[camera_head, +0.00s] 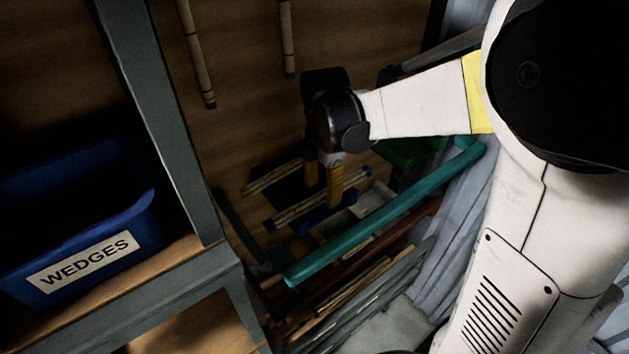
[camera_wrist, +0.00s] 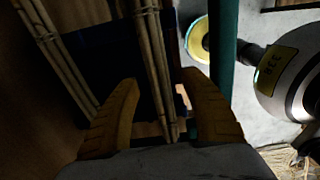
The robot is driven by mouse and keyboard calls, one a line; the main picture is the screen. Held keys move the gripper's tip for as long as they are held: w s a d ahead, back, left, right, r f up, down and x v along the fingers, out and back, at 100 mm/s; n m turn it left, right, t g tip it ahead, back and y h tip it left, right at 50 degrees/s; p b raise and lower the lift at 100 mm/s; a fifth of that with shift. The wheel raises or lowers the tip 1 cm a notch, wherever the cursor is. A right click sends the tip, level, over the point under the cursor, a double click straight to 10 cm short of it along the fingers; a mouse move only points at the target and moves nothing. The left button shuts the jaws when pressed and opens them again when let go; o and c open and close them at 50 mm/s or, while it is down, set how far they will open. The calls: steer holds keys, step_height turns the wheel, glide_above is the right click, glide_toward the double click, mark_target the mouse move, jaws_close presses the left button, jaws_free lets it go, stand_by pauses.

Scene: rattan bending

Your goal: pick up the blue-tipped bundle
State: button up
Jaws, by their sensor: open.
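The blue-tipped bundle (camera_head: 298,210) is a short tied bunch of tan canes with dark bluish ends, lying slanted in the rack in the head view. My gripper (camera_head: 324,190) is above it, pointing down, its two yellow fingers open. In the wrist view a tied cane bundle (camera_wrist: 155,55) runs lengthwise between the fingertips of my gripper (camera_wrist: 160,82), with room on both sides. Its tip colour does not show there. Whether the fingers touch it I cannot tell.
A second cane bundle (camera_head: 263,181) lies just behind, also at left in the wrist view (camera_wrist: 55,50). A teal bar (camera_head: 385,215) crosses in front. A blue WEDGES bin (camera_head: 125,215) stands on a shelf at left. Canes hang on the back wall.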

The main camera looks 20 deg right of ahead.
steer(key=shift+w+f, duration=0.15)
steer(key=shift+f, duration=0.75)
jaws_close()
steer(key=shift+r, duration=0.15)
